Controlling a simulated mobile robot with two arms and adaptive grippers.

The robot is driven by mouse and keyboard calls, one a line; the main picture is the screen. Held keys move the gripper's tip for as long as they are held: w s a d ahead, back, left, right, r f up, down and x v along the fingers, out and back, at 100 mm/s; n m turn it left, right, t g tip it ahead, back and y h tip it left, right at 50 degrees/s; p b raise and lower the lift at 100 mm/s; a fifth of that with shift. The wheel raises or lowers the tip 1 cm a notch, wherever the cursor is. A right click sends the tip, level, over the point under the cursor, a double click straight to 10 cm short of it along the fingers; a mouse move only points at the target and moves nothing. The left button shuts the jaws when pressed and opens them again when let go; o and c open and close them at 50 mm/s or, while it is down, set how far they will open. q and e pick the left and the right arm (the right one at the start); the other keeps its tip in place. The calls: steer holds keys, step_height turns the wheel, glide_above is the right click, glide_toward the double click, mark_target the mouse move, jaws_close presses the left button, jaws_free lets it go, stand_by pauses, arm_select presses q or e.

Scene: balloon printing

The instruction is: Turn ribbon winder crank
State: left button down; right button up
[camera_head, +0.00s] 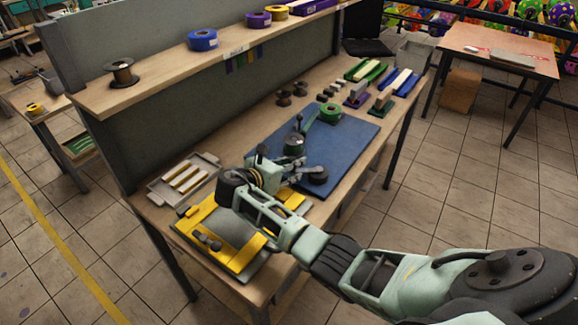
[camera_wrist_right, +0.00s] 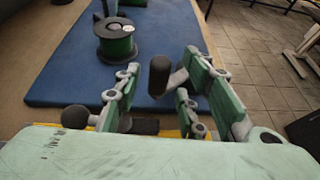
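The ribbon winder shows as a dark-rimmed spool with green ribbon (camera_head: 294,144) on the blue mat; in the right wrist view the spool (camera_wrist_right: 116,42) stands upright beyond my fingers. A dark cylindrical crank handle (camera_wrist_right: 159,76) with a grey metal arm shows in the gap between my right fingers. My right gripper (camera_head: 292,172) reaches over the near end of the mat. In the right wrist view the right gripper (camera_wrist_right: 162,84) is open, its green-grey fingers apart on either side of the handle. I cannot tell whether either finger touches it. My left gripper is not in view.
The blue mat (camera_head: 345,155) covers the middle of the workbench, with a green ribbon roll (camera_head: 330,112) at its back. A yellow-framed fixture (camera_head: 215,238) lies below my right wrist, and a grey tray (camera_head: 160,190) lies left of it. A shelf (camera_head: 180,65) overhangs the bench's back.

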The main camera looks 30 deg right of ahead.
steer(key=v, duration=1.2)
steer(key=shift+c, duration=0.2)
